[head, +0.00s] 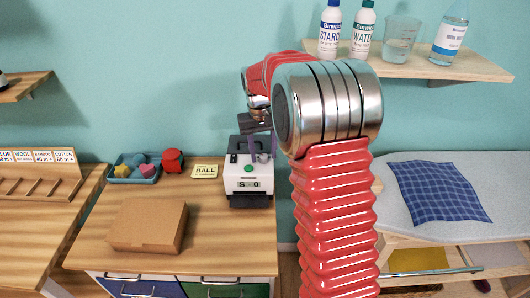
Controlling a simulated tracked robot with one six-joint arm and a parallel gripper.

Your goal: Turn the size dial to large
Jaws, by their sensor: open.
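A small white machine (239,180) with a dark base stands at the right end of the wooden counter. Its front has a green round spot and a small window (249,185) with markings that look like "S" and "0". I cannot clearly make out the size dial or its pointer. My gripper (262,150) points down over the machine's top, with its slim dark fingers apart and nothing seen between them. The fingers overlap the machine's top in the head view, so I cannot tell whether they touch it. My arm hides what is to the right.
On the counter (210,230) are a cardboard box (148,225), a blue tray (145,179) of small coloured pieces, a red object (172,160) and a "BALL" card (206,172). A bottle shelf (440,66) hangs above right, over an ironing board (400,168) with blue checked cloth (438,192).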

